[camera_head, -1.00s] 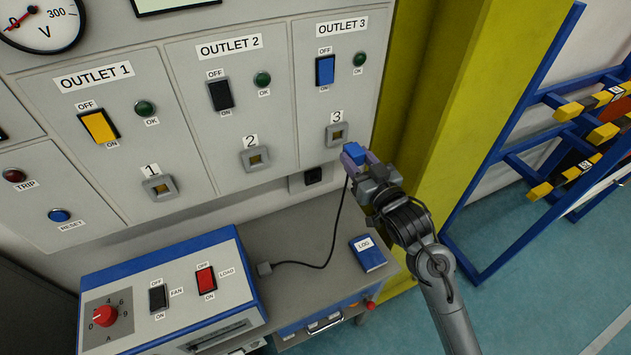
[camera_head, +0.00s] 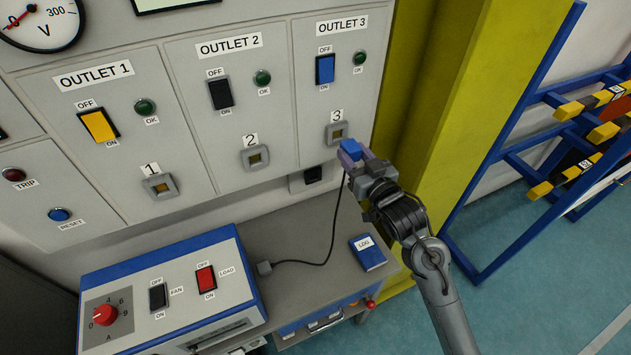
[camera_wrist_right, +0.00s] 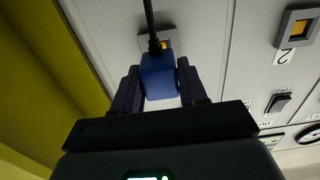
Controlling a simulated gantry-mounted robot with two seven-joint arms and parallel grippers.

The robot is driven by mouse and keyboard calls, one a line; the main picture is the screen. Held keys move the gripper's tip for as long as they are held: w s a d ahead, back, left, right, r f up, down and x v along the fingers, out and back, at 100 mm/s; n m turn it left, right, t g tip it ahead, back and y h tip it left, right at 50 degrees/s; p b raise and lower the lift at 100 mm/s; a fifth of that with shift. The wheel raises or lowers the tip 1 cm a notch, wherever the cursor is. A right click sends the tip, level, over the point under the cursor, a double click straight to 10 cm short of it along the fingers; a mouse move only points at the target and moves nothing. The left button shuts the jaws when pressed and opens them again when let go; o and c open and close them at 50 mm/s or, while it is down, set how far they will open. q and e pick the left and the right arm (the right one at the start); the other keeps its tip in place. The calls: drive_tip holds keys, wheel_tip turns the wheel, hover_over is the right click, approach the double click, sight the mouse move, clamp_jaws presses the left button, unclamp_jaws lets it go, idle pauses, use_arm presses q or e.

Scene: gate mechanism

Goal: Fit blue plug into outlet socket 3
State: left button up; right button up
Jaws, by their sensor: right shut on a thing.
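The blue plug (camera_head: 351,148) is held between the fingers of my right gripper (camera_head: 354,156), which is shut on it. The plug is just below and right of outlet socket 3 (camera_head: 337,134), a grey square frame with a yellowish centre, and appears apart from it. In the right wrist view the blue plug (camera_wrist_right: 158,76) sits between the two dark fingers of the gripper (camera_wrist_right: 155,88), with its black cable leading off upward. Socket 3 (camera_wrist_right: 166,38) is partly hidden behind the plug and cable there. My left gripper is not in view.
Socket 2 (camera_head: 255,158) and socket 1 (camera_head: 159,187) are to the left on the panel. A yellow column (camera_head: 435,110) stands close on the right. Below are a bench with a blue LOG book (camera_head: 367,252), the plug's cable (camera_head: 325,255) and a load box (camera_head: 180,290).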

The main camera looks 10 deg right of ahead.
sight(346, 145)
drive_tip(key=shift+w, duration=0.15)
drive_tip(key=shift+x, duration=0.8)
drive_tip(key=shift+w, duration=0.15)
drive_tip(key=shift+w+a, duration=0.1)
drive_tip(key=shift+w, duration=0.3)
idle(0.3)
drive_tip(key=shift+w+a, duration=0.15)
drive_tip(key=shift+w, duration=0.3)
idle(0.3)
idle(0.5)
drive_tip(key=shift+p, duration=0.4)
